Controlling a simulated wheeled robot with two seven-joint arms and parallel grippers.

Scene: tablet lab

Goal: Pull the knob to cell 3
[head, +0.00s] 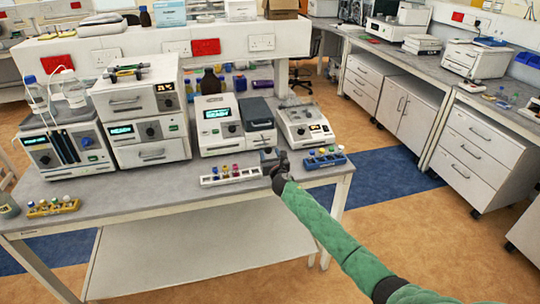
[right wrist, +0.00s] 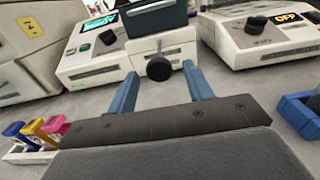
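A round black knob (right wrist: 159,68) sits on the front of a small white-and-grey unit (right wrist: 160,40) with a dark drawer-like face, in the right wrist view. In the head view this unit (head: 258,112) stands mid-bench with a dark top. My right gripper (right wrist: 160,76) is open, its two blue fingers on either side of the knob in the picture and pointing at the unit. I cannot tell whether they touch the knob. In the head view the right gripper (head: 272,158) is at the bench's front edge. No cell number is readable. My left gripper is not in view.
A device with a teal display (head: 218,122) stands left of the unit, and a scale-like device (head: 305,122) right of it. A white vial rack (head: 230,175) and a blue vial rack (head: 325,158) lie close on either side of the gripper.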

